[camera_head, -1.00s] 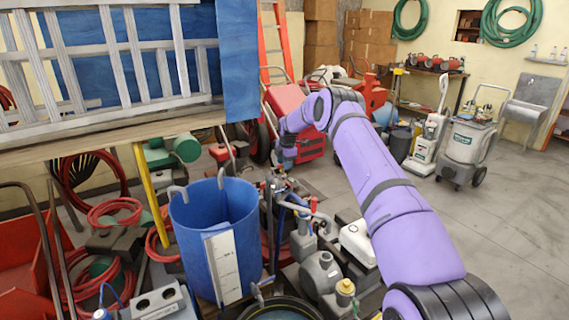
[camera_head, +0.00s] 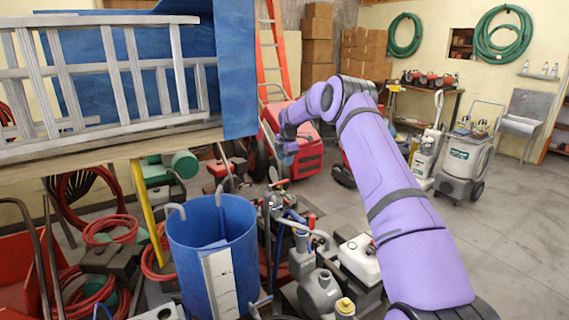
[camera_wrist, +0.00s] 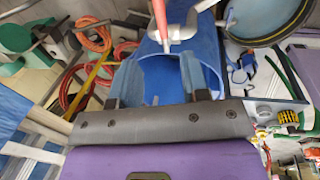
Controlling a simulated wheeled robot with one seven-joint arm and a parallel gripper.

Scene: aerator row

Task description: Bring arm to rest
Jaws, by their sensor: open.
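My purple arm reaches from the lower right of the head view toward the middle. Its wrist end bends down in front of a red wheeled machine (camera_head: 305,155). The blue bucket (camera_wrist: 165,68) shows beyond and between the fingers. In the head view the blue bucket (camera_head: 212,255) stands at lower middle-left, to the left of my arm's end, with a white scale strip on its side.
A ladder (camera_head: 110,85) lies against blue sheeting (camera_head: 238,70) on a wooden ledge at upper left. Grey pump parts (camera_head: 320,290) crowd below my arm. Red hoses (camera_head: 110,225) lie at left.

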